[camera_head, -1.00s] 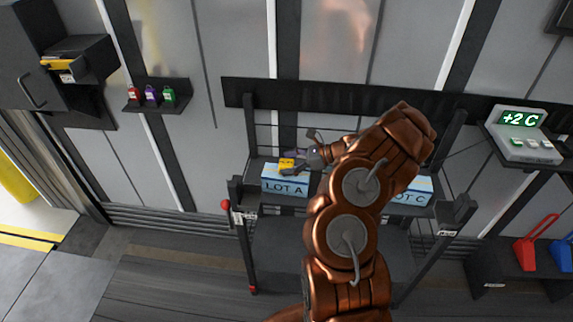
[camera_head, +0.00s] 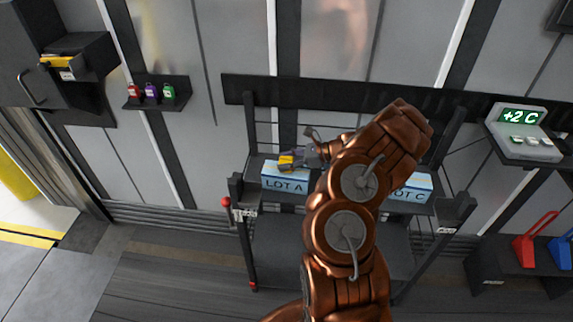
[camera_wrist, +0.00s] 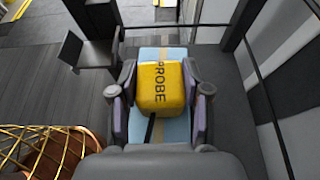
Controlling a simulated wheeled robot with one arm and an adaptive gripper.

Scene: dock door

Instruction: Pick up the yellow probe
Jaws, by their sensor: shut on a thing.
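The yellow probe (camera_wrist: 161,87) is a boxy block with PROBE lettered on it and a dark stem or cable at its near side. In the wrist view my gripper (camera_wrist: 160,95) has a finger on each side of it and is shut on it. The probe is above the light blue LOT A box (camera_wrist: 151,54); I cannot tell if it touches the box. In the head view the probe (camera_head: 286,162) shows at the tip of my gripper (camera_head: 291,161), over the LOT A box (camera_head: 285,182).
A LOT C box (camera_head: 411,187) stands on the same rack (camera_head: 330,268), partly behind my arm. A display reading +2 C (camera_head: 524,131) is at right. Small red, purple and green bottles (camera_head: 151,91) stand on a wall shelf at left. Red and blue scoop-like things (camera_head: 535,247) are at lower right.

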